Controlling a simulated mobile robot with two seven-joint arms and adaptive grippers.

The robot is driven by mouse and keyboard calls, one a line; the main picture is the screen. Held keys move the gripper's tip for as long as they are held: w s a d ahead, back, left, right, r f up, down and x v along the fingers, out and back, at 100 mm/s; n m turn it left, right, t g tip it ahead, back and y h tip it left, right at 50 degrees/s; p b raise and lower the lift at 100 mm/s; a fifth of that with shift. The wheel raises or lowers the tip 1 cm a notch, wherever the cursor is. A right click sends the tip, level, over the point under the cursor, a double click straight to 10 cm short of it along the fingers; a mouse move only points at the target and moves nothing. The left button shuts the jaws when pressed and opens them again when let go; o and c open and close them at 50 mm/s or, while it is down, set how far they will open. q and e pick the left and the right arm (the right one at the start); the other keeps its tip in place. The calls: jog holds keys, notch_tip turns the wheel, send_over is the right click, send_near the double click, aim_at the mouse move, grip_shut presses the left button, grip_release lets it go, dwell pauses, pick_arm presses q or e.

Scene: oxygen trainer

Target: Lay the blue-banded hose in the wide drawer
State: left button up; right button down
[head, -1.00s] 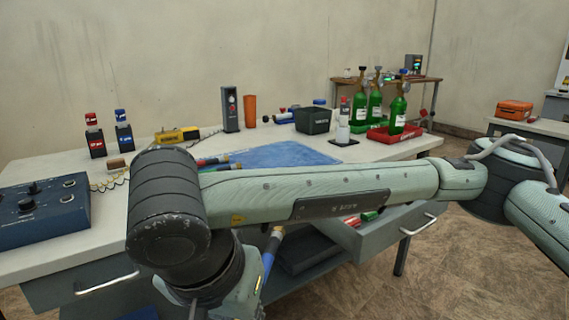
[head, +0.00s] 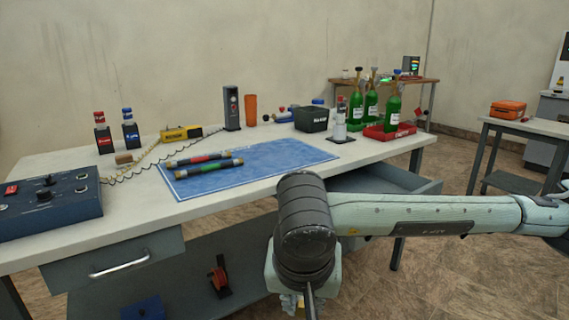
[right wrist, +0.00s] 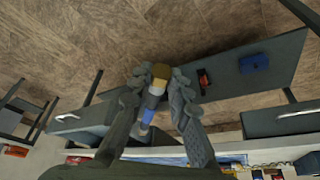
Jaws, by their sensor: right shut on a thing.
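My right gripper (right wrist: 158,88) is shut on the blue-banded hose (right wrist: 148,114) in the right wrist view. The hose's tan end sticks out between the fingers, with a pale part and blue below it. In the head view my right arm hides the hose and most of the gripper, in front of the table. A grey drawer (head: 425,188) stands pulled out at the table's right side, its front partly behind my arm. It also shows at the left of the right wrist view (right wrist: 85,117). Its interior is only partly visible. My left gripper is out of view.
Two banded hoses, one with red (head: 198,158) and one nearer (head: 208,170), lie on the blue mat (head: 285,155). Another drawer with a handle (head: 115,262) is at the table's left. A low shelf (head: 190,290) holds a blue box (head: 143,308). Green cylinders stand at the back right.

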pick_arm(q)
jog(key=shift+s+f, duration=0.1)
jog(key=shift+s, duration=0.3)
pick_arm(e)
jog(key=w+d+f, duration=0.1)
jog(key=d+f, duration=0.2)
jog(key=d, duration=0.4)
jog(key=w+d+f+n, duration=0.1)
jog(key=w+d+f, duration=0.1)
jog(key=d, duration=0.6)
jog(key=shift+w+d+f+y, duration=0.2)
jog(key=shift+w+f+y, duration=0.1)
jog(key=shift+f, duration=0.15)
